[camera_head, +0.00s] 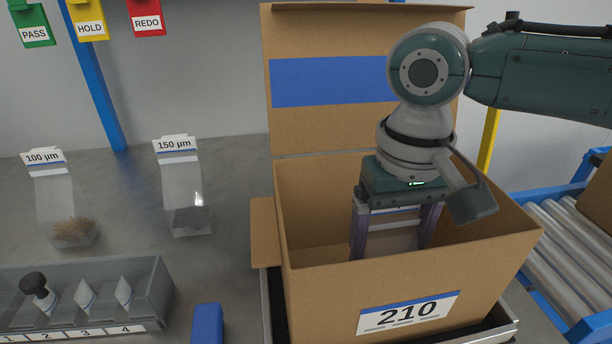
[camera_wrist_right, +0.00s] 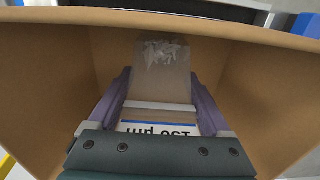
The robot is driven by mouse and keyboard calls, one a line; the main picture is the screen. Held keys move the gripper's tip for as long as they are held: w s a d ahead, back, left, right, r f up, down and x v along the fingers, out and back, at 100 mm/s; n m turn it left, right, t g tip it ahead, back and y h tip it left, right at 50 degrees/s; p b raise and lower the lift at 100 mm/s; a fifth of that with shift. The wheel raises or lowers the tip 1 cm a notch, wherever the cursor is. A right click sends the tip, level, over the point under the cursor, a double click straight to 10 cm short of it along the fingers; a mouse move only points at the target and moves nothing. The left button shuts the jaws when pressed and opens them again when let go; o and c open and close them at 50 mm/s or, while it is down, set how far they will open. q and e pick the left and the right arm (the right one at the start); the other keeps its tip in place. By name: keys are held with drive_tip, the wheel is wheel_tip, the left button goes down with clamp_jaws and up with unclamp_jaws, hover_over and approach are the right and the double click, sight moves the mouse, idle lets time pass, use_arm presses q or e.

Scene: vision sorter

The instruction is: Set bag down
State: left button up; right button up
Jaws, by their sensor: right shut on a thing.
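My right gripper (camera_head: 392,232) reaches down into the open cardboard box labelled 210 (camera_head: 328,281). In the right wrist view its purple fingers (camera_wrist_right: 163,100) are shut on a clear bag (camera_wrist_right: 170,84) with a white label, upside down in that view and hard to read. Pale flakes lie at the bag's far end. In the head view the bag (camera_head: 392,240) shows only in part between the fingers, with its lower end hidden by the box's front wall. I cannot tell whether the bag touches the box floor. My left gripper is not in view.
Two bags stand left on the grey table: 100 µm (camera_head: 55,200) and 150 µm (camera_head: 187,200). A grey numbered rack (camera_head: 150,295) and a blue block (camera_head: 207,323) are in front. A roller conveyor (camera_head: 570,250) is at right. PASS, HOLD and REDO tags hang upper left.

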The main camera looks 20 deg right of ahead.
drive_tip(key=shift+f, duration=0.1)
drive_tip(key=o, duration=1.2)
drive_tip(key=shift+o, duration=0.2)
wheel_tip(320, 180, up, 12)
drive_tip(key=p, duration=0.3)
